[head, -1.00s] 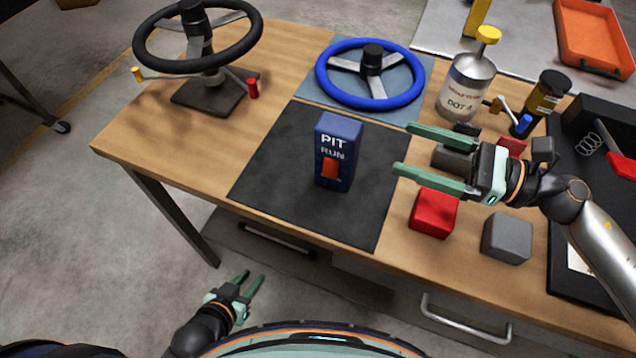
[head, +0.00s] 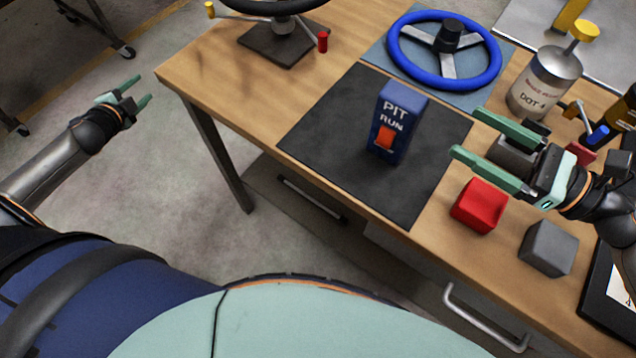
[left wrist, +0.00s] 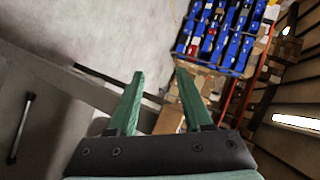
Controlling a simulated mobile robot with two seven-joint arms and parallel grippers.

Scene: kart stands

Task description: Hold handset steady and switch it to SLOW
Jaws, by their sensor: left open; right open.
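The handset (head: 400,112) is a blue upright block on the dark mat (head: 322,142), with "PIT" and "RUN" printed in white and an orange-red switch (head: 384,138) on its front face. Lettering below the switch is too small to read. My right gripper (head: 464,131) is open and empty, over the table to the right of the handset and pointing left toward it, apart from it. My left gripper (head: 140,91) is open and empty, off the table's left side above the floor. In the left wrist view its fingers (left wrist: 160,88) are spread with nothing between them.
A blue steering wheel (head: 484,70) lies behind the handset. A black wheel's stand (head: 280,42) is at the back left. A DOT 4 can (head: 543,84), a red block (head: 479,206) and a grey block (head: 548,248) stand at right. The mat around the handset is clear.

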